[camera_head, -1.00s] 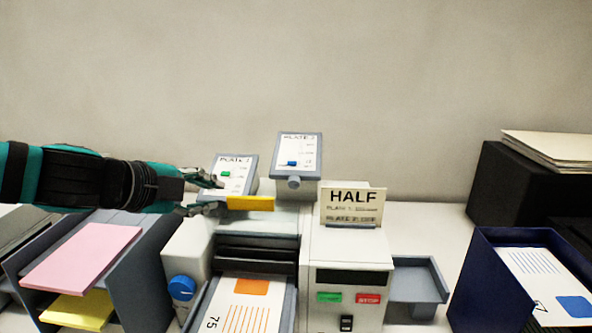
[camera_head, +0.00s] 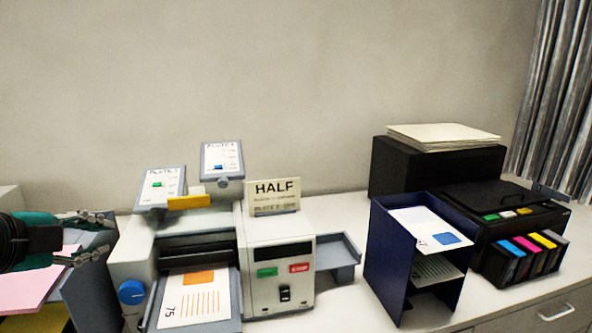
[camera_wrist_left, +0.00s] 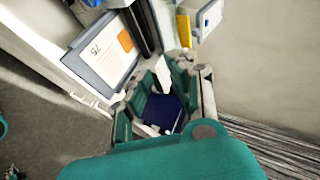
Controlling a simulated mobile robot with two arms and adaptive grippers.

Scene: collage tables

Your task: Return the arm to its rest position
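My left gripper (camera_head: 88,240) comes in from the left edge in the head view, with its fingers apart and nothing between them. It is in front of the grey shelf at the left and apart from the folding machine (camera_head: 133,262). In the left wrist view my left gripper (camera_wrist_left: 165,88) also has its fingers spread, with the blue tray unit (camera_wrist_left: 160,112) seen beyond them.
The machine carries two plate panels (camera_head: 160,191), a yellow bar (camera_head: 189,202), a HALF card (camera_head: 274,193) and a printed sheet (camera_head: 197,308). The blue tray unit (camera_head: 385,262) and a black printer (camera_head: 490,205) stand at right. Pink paper (camera_head: 25,290) lies at left.

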